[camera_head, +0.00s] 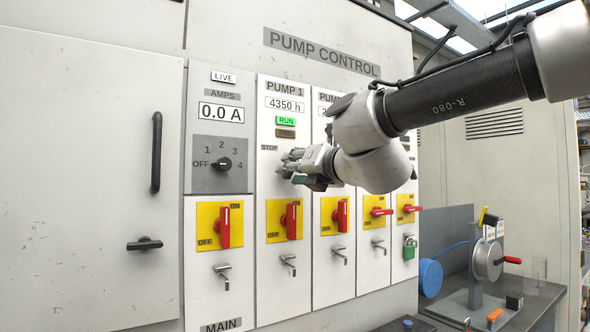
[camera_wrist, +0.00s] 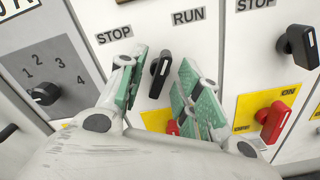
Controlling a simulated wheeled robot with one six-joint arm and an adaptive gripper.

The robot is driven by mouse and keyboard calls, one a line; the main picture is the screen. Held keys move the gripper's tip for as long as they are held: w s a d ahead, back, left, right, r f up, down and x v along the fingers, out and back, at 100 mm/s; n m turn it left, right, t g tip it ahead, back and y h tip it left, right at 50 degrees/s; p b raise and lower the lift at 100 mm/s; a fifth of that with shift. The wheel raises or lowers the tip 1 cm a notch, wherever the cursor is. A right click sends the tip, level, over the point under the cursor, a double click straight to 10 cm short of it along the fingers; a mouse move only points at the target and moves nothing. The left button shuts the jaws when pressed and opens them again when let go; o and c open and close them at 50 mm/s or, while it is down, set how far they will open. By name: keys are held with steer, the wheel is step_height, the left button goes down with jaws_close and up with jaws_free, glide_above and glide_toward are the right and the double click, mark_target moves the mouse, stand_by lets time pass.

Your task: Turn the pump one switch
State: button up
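The Pump 1 panel (camera_head: 284,95) reads 4350 h, and its RUN lamp (camera_head: 286,121) is lit green. My gripper (camera_head: 290,166) is in front of this panel and hides its black knob there. In the wrist view the black knob (camera_wrist: 160,75) sits between the STOP and RUN labels. My gripper (camera_wrist: 165,82) is open, with one green-padded finger on each side of the knob. I cannot tell whether a finger touches it. The red Pump 1 handle (camera_head: 292,221) stands upright on a yellow plate below; in the wrist view the right finger partly covers it.
The MAIN panel at left has a dial (camera_head: 223,164) and a red handle (camera_head: 224,226). Neighbouring panels carry more red handles (camera_head: 341,215) and latches (camera_head: 289,265) that stick out. A green padlock (camera_head: 410,247) hangs at right. A bench (camera_head: 470,300) stands at lower right.

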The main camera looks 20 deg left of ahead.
steer(key=shift+d, duration=0.1)
steer(key=shift+v, duration=0.9)
steer(key=v, duration=0.6)
stand_by(0.5)
